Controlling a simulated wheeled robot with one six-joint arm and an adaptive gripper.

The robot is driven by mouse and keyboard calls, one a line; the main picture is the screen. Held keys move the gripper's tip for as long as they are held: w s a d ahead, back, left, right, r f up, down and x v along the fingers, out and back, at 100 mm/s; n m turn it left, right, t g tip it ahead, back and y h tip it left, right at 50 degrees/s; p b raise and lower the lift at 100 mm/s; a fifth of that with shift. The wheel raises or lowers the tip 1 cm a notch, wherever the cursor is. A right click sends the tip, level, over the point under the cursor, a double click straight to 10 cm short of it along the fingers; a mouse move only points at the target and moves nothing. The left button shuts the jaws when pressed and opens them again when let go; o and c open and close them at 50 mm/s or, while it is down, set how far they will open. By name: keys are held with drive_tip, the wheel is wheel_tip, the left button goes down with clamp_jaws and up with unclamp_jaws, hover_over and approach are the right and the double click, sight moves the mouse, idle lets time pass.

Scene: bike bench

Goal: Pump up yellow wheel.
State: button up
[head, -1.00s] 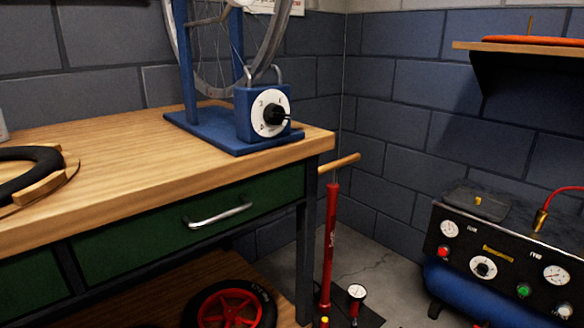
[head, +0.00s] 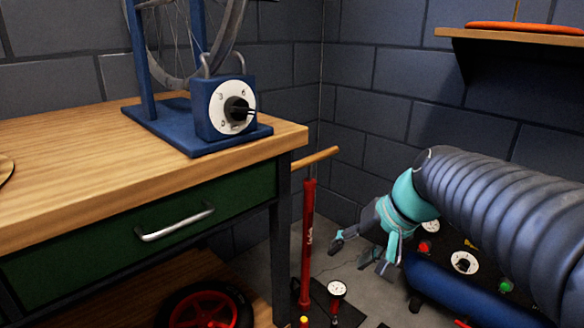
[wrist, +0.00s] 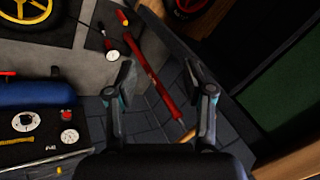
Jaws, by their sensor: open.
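The yellow wheel (wrist: 28,12) lies flat on the floor at the top left of the wrist view, partly cut off, with a dark tyre; the head view does not show it. The red floor pump (head: 307,240) stands upright beside the bench, with a wooden crossbar handle (head: 316,158) and a white gauge (head: 337,288) at its base. The pump (wrist: 150,78) and gauge (wrist: 112,55) also show in the wrist view. My gripper (head: 350,253) is open and empty. It is right of the pump in the head view, apart from it.
The wooden bench (head: 60,150) stands left, with a blue stand (head: 225,105) carrying a dial. A red-hubbed wheel (head: 205,310) sits beneath the bench. A compressor (head: 440,290) with a blue tank is behind my arm. An orange ring (head: 530,27) lies on the wall shelf.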

drive_tip(key=w+a+r+m+y, duration=0.1)
drive_tip(key=w+y, duration=0.2)
drive_tip(key=w, duration=0.6)
drive_tip(key=w+a+r+m+y, duration=0.1)
drive_tip(key=w+r+y, duration=0.1)
drive_tip(key=w, duration=0.6)
drive_tip(key=m+t+y, duration=0.1)
drive_tip(key=t+y, duration=0.1)
drive_tip(key=y, duration=0.3)
approach(300, 166)
drive_tip(key=x, duration=1.1)
drive_tip(key=shift+a, duration=0.3)
clamp_jaws()
